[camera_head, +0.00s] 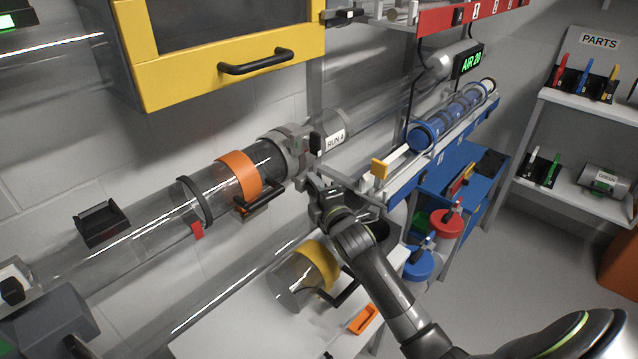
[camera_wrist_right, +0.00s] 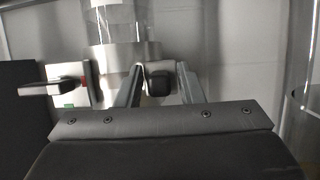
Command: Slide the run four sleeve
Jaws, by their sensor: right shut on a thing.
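The run four tube is a clear pipe along the wall, marked by a RUN 4 label (camera_head: 335,140). A grey metal sleeve (camera_head: 288,148) sits around it, just left of the label. My right gripper (camera_head: 316,186) reaches up to the sleeve's lower side. In the right wrist view, its two fingers (camera_wrist_right: 160,90) are shut on a small black knob (camera_wrist_right: 159,82) below the metal band (camera_wrist_right: 125,65) around the clear tube. In the head view the fingertips are small and the knob is mostly hidden. My left gripper is not in view.
An orange band (camera_head: 238,174) with a black handle is on the tube left of the sleeve. A lever plate (camera_wrist_right: 70,86) is left of my fingers. A blue-capped tube rack (camera_head: 423,133) is at right.

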